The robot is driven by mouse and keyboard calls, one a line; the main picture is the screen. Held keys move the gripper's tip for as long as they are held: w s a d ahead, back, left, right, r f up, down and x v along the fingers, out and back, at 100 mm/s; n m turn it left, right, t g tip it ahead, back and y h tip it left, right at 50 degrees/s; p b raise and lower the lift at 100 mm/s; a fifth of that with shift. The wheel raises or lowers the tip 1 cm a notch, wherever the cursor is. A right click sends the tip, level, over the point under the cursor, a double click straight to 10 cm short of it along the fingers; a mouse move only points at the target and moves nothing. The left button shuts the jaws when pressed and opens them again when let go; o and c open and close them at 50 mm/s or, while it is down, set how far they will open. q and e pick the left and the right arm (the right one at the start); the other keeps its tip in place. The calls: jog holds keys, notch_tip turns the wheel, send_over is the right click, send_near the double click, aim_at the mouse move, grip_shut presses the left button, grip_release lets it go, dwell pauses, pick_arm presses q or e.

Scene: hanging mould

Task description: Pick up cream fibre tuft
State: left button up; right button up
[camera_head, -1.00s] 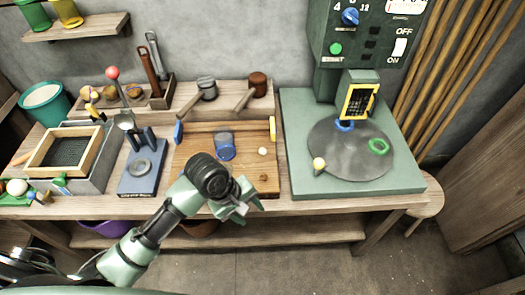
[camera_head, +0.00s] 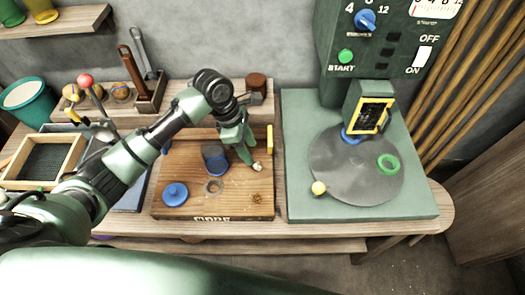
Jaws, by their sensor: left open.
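The cream fibre tuft (camera_head: 257,167) is a small pale ball on the right part of the wooden board (camera_head: 235,202) in the head view. My left gripper (camera_head: 247,158) reaches down from above, with its fingertips just beside the tuft. It is open, and I cannot tell whether a finger touches the tuft. My right gripper is not in view.
A dark blue-banded cup (camera_head: 215,158), a small ring (camera_head: 214,186) and a blue knobbed lid (camera_head: 175,194) are on the board left of the gripper. The green machine (camera_head: 300,207) with its grey disc (camera_head: 345,185) stands to the right.

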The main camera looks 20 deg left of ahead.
aim_at(257, 164)
pick_arm(q)
jog(key=x, duration=0.3)
jog(key=shift+s, duration=0.1)
jog(key=x, duration=0.3)
jog(key=shift+a+f, duration=0.1)
jog(key=shift+f, duration=0.6)
grip_shut()
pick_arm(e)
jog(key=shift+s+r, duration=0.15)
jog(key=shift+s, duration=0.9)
